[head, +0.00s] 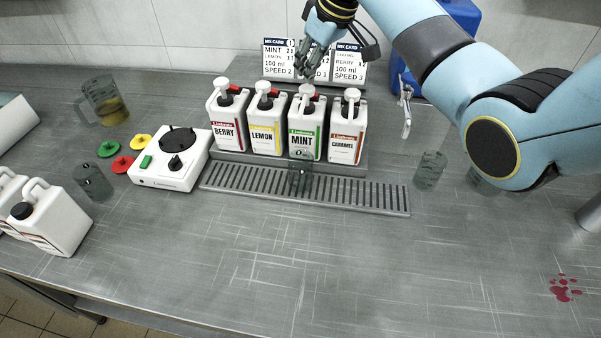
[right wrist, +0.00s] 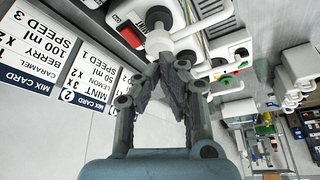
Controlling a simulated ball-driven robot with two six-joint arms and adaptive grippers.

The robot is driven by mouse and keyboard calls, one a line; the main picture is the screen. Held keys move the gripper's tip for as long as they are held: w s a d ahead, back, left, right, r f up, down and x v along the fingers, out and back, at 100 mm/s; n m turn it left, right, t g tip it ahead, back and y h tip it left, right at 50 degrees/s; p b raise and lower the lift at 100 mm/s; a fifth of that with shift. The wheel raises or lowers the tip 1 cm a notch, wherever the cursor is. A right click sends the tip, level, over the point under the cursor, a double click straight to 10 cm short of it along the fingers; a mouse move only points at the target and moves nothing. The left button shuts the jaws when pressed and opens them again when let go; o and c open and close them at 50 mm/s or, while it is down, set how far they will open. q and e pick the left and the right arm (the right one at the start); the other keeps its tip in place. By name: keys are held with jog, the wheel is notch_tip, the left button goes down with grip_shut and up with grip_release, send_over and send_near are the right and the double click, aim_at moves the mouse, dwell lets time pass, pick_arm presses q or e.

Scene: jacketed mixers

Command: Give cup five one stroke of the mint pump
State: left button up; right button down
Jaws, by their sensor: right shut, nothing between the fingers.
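The mint bottle (head: 304,141) is white with a green-banded label and a white pump head (head: 307,91). It stands in the row of bottles behind the drip grate. A clear grey cup (head: 299,174) stands on the grate in front of the mint bottle; its marking is too small to read. My right gripper (head: 306,68) is shut and empty, a little above the mint pump head. In the right wrist view the closed fingertips (right wrist: 174,62) are beside a white pump head (right wrist: 158,42); I cannot tell whether they touch. My left gripper is not in view.
Berry (head: 228,118), lemon (head: 266,122) and caramel (head: 347,130) bottles flank the mint. Mix cards (head: 279,57) stand behind. A white mixer (head: 171,158), a cup (head: 93,181) and a jug (head: 104,100) are left; another cup (head: 430,170) is right.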

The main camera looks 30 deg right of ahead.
aim_at(308, 87)
jog(key=shift+f, duration=0.15)
jog(key=shift+f+b, duration=0.6)
jog(key=shift+f, duration=1.1)
notch_tip(308, 87, up, 4)
jog(key=p, duration=0.4)
jog(key=shift+f+p, duration=0.2)
jog(key=shift+p, duration=0.1)
jog(key=shift+r, duration=0.1)
notch_tip(308, 87, up, 2)
jog(key=p, duration=0.2)
jog(key=shift+r+p, duration=0.1)
jog(key=shift+p, duration=0.25)
notch_tip(308, 87, up, 4)
jog(key=shift+f, duration=0.2)
